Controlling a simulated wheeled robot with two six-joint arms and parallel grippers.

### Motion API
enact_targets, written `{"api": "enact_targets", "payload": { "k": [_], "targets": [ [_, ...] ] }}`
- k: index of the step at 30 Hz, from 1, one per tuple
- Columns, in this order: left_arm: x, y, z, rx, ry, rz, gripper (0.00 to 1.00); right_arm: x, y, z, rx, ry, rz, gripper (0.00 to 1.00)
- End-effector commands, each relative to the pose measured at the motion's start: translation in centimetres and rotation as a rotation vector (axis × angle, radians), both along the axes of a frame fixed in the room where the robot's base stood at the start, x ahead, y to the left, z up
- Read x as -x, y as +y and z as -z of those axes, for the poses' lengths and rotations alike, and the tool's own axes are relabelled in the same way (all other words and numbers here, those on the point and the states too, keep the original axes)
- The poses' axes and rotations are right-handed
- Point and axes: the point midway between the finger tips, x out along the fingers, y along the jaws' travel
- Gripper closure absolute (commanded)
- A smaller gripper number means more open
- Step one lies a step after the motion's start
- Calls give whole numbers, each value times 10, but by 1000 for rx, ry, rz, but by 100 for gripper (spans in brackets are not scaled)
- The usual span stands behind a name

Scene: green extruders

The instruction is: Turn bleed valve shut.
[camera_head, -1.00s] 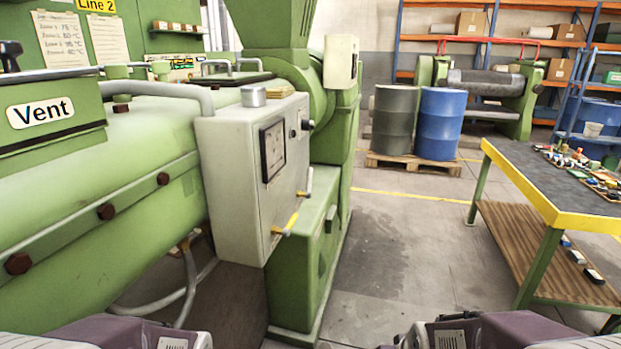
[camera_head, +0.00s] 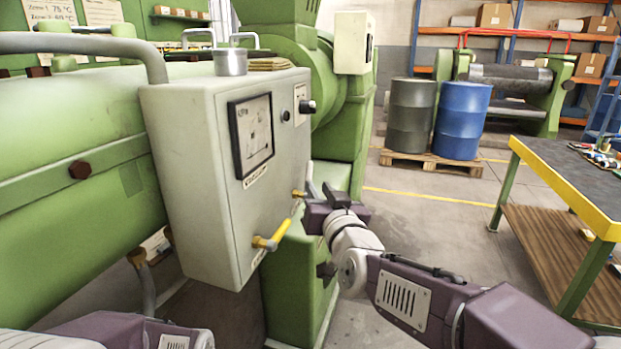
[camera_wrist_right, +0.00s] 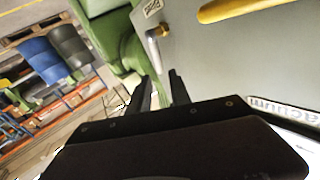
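A grey control box (camera_head: 185,170) on the green machine carries two small valves on its front face. The nearer valve has a yellow lever (camera_head: 281,234) slanting up to the right from a brass body (camera_head: 262,242). The farther valve has a grey lever (camera_head: 311,178) standing up by a brass fitting (camera_head: 299,194). I cannot read which is the bleed valve. My right gripper (camera_head: 323,192) is beside the farther valve, close to the box. My left gripper is out of view.
A gauge (camera_head: 252,134) and a black knob (camera_head: 307,107) sit on the box above the valves. A tin (camera_head: 230,62) stands on top. A workbench (camera_head: 565,190) is at the right. Drums (camera_head: 460,120) on a pallet stand behind. The floor between is open.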

Motion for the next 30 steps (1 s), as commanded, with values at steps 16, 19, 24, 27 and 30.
{"api": "enact_targets", "payload": {
  "k": [16, 19, 24, 27, 30],
  "targets": [
    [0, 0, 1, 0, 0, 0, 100, -83, 20, 1, 2, 3, 1, 76],
    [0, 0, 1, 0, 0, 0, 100, -85, 21, 1, 2, 3, 1, 76],
    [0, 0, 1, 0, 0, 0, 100, -84, 21, 1, 2, 3, 1, 84],
    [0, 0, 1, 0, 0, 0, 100, -84, 21, 1, 2, 3, 1, 100],
    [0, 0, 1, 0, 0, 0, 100, -84, 21, 1, 2, 3, 1, 100]
  ]
}}
